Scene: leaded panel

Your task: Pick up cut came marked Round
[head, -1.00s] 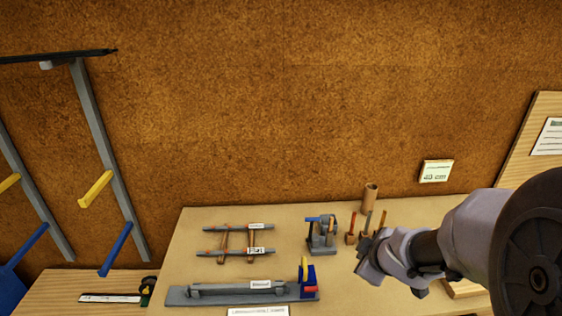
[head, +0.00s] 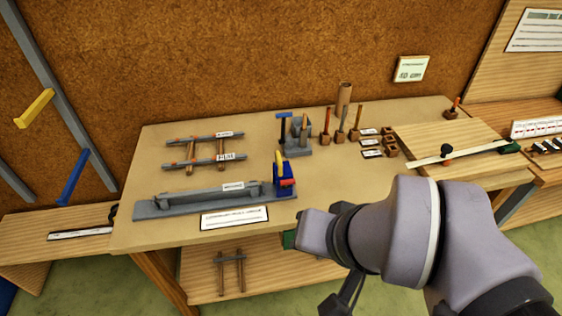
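A grey came (head: 208,194) lies in a long grey fixture at the front left of the bench. Its white tag (head: 233,187) is blurred; in the earlier view it looks like "Round". Two more tagged grey cames, a rear one (head: 190,139) and a nearer one (head: 188,163), lie across a small brown rack behind it. The nearer tag seems to read "Flat". My arm reaches in from the lower right. My gripper (head: 341,296) seems to be the dark part below the wrist, in front of the bench and apart from the cames. Its fingers are not clear.
A blue tool block (head: 287,174) stands at the fixture's right end. Behind are a grey vise-like tool (head: 299,133), upright wooden-handled tools (head: 341,124) and a brown tube (head: 344,95). A wooden board (head: 450,146) lies at right. A small rack (head: 230,272) sits on the lower shelf.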

